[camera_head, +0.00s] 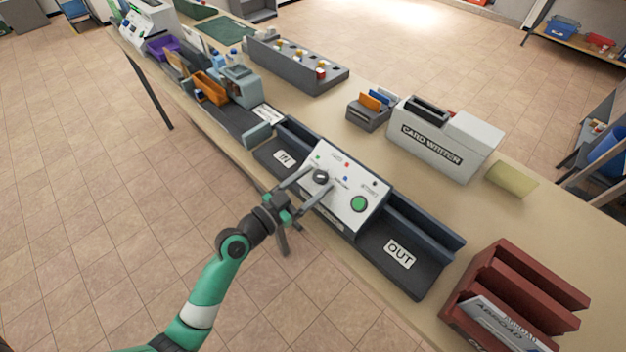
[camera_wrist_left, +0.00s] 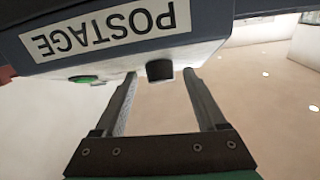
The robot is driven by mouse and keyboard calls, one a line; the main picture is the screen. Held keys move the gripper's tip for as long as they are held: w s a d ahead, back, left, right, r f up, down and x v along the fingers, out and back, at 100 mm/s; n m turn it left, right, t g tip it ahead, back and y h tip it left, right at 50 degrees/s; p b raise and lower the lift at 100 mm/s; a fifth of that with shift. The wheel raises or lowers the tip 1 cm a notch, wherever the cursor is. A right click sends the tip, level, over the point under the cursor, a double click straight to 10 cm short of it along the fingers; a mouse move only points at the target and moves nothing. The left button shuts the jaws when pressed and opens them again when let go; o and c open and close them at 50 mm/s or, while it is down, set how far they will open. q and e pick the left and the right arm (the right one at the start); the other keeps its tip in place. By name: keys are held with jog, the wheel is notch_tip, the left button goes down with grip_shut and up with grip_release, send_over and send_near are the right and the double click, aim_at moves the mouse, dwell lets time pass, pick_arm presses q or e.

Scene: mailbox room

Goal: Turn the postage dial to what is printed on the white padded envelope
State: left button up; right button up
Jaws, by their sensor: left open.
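The postage machine has a sloped white panel (camera_head: 345,190) with a dark round dial (camera_head: 320,177), a green button (camera_head: 358,204) and small coloured marks. The lettering around the dial is too small to read. My left gripper (camera_head: 317,184) is at the dial, open, with one finger on each side of it. The left wrist view shows the dial (camera_wrist_left: 160,70) between the open fingertips (camera_wrist_left: 159,74), with a gap on both sides. The POSTAGE label (camera_wrist_left: 105,30) appears upside down there. I cannot make out a white padded envelope. My right gripper is not in view.
The IN tray (camera_head: 268,157) and OUT tray (camera_head: 430,268) flank the machine. A card writer (camera_head: 450,130) stands behind it. A dark red rack (camera_head: 545,285) holds papers marked ABROAD at the front right. A pale yellow pad (camera_head: 510,180) lies on the counter.

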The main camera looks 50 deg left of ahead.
pick_arm(q)
grip_shut()
dwell(0.3)
jog(key=n+y+p, duration=0.2)
jog(key=p, duration=0.4)
jog(key=r+n+g+y+p, duration=0.1)
jog(key=n+y+p, duration=0.1)
jog(key=p, duration=0.5)
jog(key=d+n+y+p, duration=0.1)
jog(key=n+y+p, duration=0.1)
jog(key=p, duration=0.5)
jog(key=shift+w+r+n+g, duration=0.15)
jog(key=shift+w+n+g, duration=0.15)
jog(key=shift+n, duration=0.1)
jog(key=shift+d+n+g+y+p, duration=0.1)
jog(key=shift+n+g+y+p, duration=0.3)
jog(key=shift+n+y, duration=0.3)
jog(key=n, duration=0.1)
jog(key=n+g+y, duration=0.1)
jog(key=shift+d+f+n+g+p, duration=0.1)
jog(key=shift+f+n+g+p, duration=0.15)
jog(key=shift+n+g+p, duration=0.1)
jog(key=shift+w+d+n+g+y, duration=0.1)
jog(key=shift+n+g+y, duration=0.55)
jog(key=shift+n+g, duration=0.35)
jog(key=shift+w+n+g+y, duration=0.1)
jog(key=shift+n+g+y, duration=0.55)
jog(key=shift+n, duration=0.5)
